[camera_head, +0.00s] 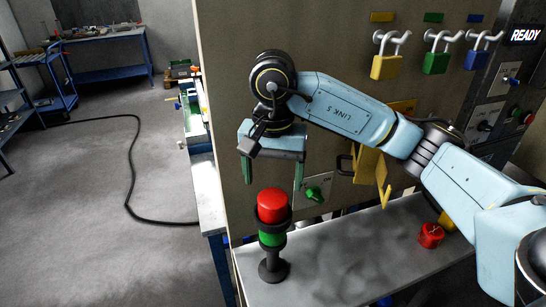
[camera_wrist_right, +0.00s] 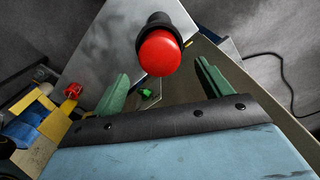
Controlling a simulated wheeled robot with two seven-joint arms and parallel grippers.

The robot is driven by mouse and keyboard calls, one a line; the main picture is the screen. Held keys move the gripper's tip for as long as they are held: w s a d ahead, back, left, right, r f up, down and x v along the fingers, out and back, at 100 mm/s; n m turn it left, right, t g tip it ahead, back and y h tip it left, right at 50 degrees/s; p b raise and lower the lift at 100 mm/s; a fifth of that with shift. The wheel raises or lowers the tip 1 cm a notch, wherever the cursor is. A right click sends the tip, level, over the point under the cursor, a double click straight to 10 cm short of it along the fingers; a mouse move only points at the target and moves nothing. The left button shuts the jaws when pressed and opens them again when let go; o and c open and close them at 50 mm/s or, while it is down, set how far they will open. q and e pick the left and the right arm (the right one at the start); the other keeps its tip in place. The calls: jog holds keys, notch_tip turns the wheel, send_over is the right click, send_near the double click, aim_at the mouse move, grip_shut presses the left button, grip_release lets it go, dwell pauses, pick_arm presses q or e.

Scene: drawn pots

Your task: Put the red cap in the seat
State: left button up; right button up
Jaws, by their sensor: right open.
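The red cap (camera_head: 272,204) stands upright at the top of a dark post on the bench, with its lower part inside a black ring-like seat (camera_head: 283,225). A green section (camera_head: 272,239) shows below the ring. I cannot tell how deep the cap sits. My right gripper (camera_head: 272,173) is open and empty above the cap, its two green fingers pointing down and spread apart. In the right wrist view the red cap (camera_wrist_right: 159,53) appears between and beyond the fingers, apart from them. My left gripper is not in view.
Another red object (camera_head: 431,235) with a yellow mark lies on the grey bench (camera_head: 350,262) at the right. A brown panel (camera_head: 235,60) stands behind, with yellow, green and blue padlocks on hooks and a green knob (camera_head: 315,193). The bench's middle is mostly clear.

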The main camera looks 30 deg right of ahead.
aim_at(273, 196)
jog(key=shift+r, duration=2.8)
